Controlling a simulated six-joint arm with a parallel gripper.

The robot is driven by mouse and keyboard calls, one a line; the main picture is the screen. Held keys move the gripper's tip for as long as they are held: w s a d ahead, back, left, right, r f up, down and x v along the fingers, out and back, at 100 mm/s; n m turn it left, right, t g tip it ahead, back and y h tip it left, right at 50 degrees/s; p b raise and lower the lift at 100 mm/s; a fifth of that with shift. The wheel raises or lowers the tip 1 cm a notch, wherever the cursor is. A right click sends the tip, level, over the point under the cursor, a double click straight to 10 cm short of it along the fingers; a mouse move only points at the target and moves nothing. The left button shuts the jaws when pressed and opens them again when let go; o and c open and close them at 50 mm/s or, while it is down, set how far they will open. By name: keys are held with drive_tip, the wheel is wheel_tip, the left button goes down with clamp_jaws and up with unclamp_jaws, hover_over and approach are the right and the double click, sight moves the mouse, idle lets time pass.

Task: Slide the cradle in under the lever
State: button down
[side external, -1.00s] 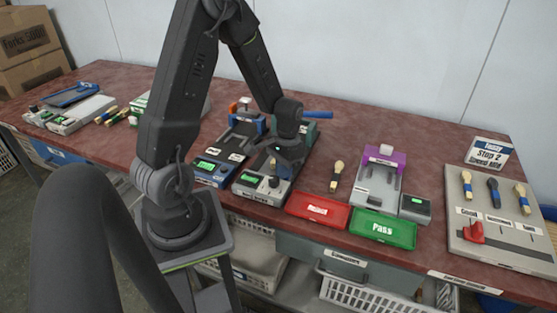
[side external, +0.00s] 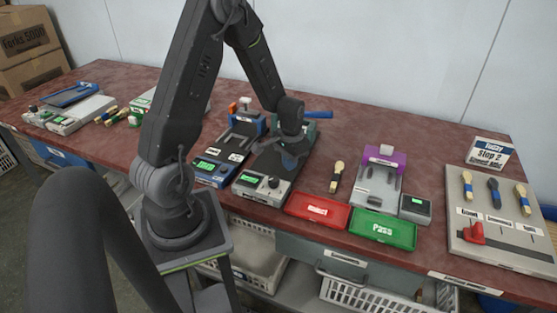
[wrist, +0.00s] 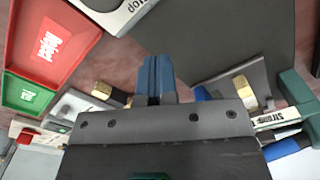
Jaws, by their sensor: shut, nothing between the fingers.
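My gripper (wrist: 158,80) is shut and empty, with its blue fingers together. In the side external view it hangs low over the dark base of the press (side external: 266,158). The wrist view shows a grey metal piece (wrist: 228,86), probably the cradle, to the right of my fingers and apart from them. A gold-coloured band (wrist: 244,92) shows on or beside it, partly hidden by my gripper body. The blue lever handle (side external: 318,114) sticks out to the right from the green press frame (side external: 309,130). My arm hides much of the cradle in the side view.
A control box (side external: 262,187) stands at the front of the press. A similar blue station (side external: 245,124) is close on the left. The red Reject tray (side external: 317,206), green Pass tray (side external: 383,228) and a loose brush-like piece (side external: 336,176) lie to the right.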

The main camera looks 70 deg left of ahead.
drive_tip(key=shift+s+d+r, duration=0.1)
drive_tip(key=shift+s+d, duration=0.2)
wheel_tip(320, 180, up, 7)
idle(0.8)
drive_tip(key=s+d+r+m+t, duration=0.1)
drive_tip(key=s+d+r+t, duration=0.1)
drive_tip(key=d+r, duration=0.85)
drive_tip(key=s+d+r+m+t, duration=0.2)
drive_tip(key=s+d+r+t, duration=0.1)
drive_tip(key=s+d+r, duration=0.4)
drive_tip(key=shift+s+d+r+t, duration=0.35)
drive_tip(key=shift+s+d, duration=0.35)
drive_tip(key=shift+s, duration=0.55)
idle(1.2)
